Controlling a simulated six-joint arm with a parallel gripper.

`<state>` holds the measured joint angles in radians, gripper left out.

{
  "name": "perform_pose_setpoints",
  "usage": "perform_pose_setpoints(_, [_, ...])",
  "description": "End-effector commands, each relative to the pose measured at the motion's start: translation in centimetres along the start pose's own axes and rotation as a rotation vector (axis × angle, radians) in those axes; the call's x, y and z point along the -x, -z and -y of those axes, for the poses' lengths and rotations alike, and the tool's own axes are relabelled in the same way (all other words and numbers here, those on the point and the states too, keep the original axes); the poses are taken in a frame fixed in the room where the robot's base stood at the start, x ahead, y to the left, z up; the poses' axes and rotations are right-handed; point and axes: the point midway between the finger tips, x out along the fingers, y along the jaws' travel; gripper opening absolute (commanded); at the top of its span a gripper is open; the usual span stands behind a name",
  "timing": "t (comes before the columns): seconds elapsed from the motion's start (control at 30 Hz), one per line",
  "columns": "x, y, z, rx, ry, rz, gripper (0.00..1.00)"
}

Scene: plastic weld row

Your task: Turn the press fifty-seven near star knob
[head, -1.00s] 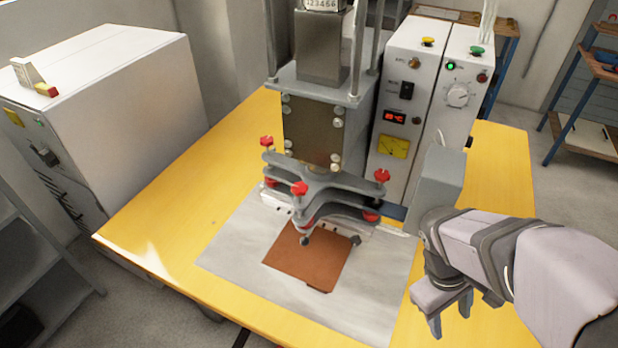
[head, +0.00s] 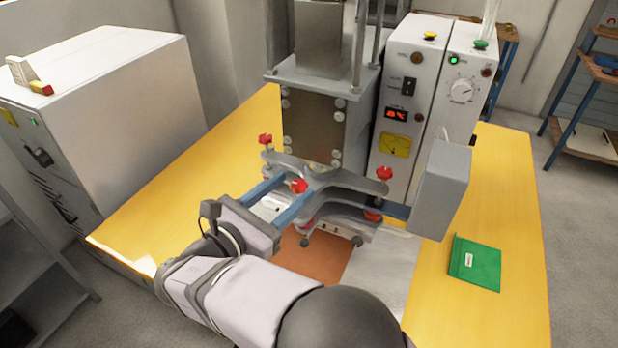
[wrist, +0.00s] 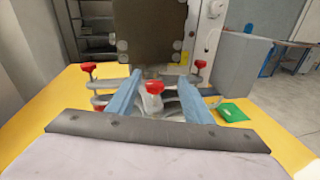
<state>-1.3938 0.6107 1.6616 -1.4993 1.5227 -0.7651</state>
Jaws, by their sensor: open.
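The welding press (head: 312,130) stands on the yellow table and carries a grey clamp plate (head: 345,181) with three red star knobs. The near star knob (head: 299,186) is the front middle one; in the wrist view (wrist: 154,87) it shows between my two fingers. My gripper (head: 297,181) is open, its bluish fingers reaching in from the front left, one on each side of this knob. I see no finger touching it. The other knobs are at the left (head: 265,139) and right (head: 384,173). The brown sheet (head: 312,258) below is partly hidden by my arm.
A white control box (head: 402,90) with buttons and a red display stands right of the press. A grey box (head: 441,188) juts out in front of it. A green flat item (head: 475,263) lies on the yellow table (head: 505,200) at right. A white cabinet (head: 95,110) stands left.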

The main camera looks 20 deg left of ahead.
Motion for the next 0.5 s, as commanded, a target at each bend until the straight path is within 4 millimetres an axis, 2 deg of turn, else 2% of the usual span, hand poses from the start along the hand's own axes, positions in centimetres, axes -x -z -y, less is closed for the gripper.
perform_pose_setpoints(0.03, [-0.5, 0.9, -0.1, 0.029, -0.012, 0.023, 0.46])
perform_pose_setpoints(0.2, [-1.4, 2.0, -0.4, 0.093, -0.052, 0.074, 0.46])
perform_pose_setpoints(0.5, [-2.0, 2.1, -0.6, 0.110, -0.062, 0.084, 0.46])
